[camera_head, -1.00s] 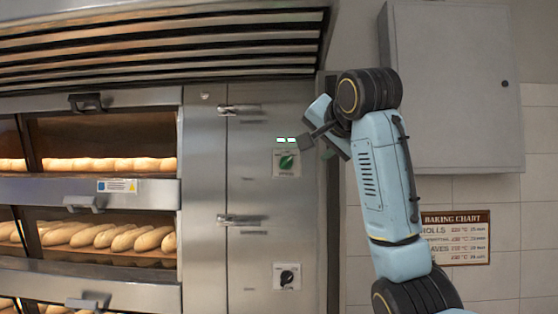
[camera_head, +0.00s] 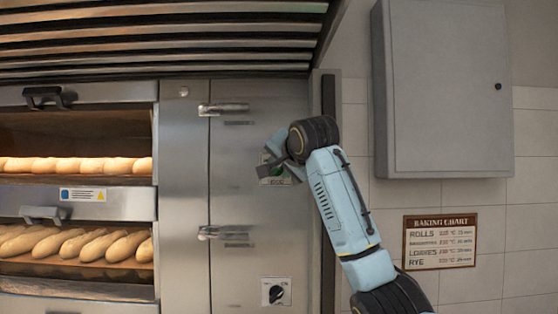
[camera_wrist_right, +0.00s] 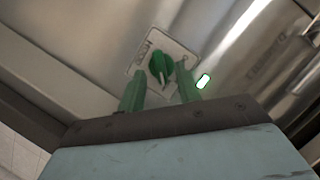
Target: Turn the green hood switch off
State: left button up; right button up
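The green hood switch (camera_wrist_right: 160,68) is a rotary knob on a pale plate in the right wrist view, with a lit indicator (camera_wrist_right: 203,81) to its right. In the head view its plate (camera_head: 277,181) is on the steel panel and mostly hidden behind my right gripper (camera_head: 266,170). In the wrist view my right gripper (camera_wrist_right: 160,90) shows two green fingers spread apart, one on each side below the knob. The gap between them is empty, and the knob lies just beyond the tips. My left gripper is not in view.
A black knob (camera_head: 276,292) sits lower on the same panel. Door latches (camera_head: 223,109) stick out left of the switch. Oven decks with loaves (camera_head: 85,245) are at left. A grey wall cabinet (camera_head: 445,90) and a baking chart (camera_head: 440,241) are at right.

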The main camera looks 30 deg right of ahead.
jog(key=shift+x, duration=0.85)
jog(key=shift+s, duration=0.1)
jog(key=shift+c, duration=0.8)
jog(key=shift+a, duration=0.1)
grip_shut()
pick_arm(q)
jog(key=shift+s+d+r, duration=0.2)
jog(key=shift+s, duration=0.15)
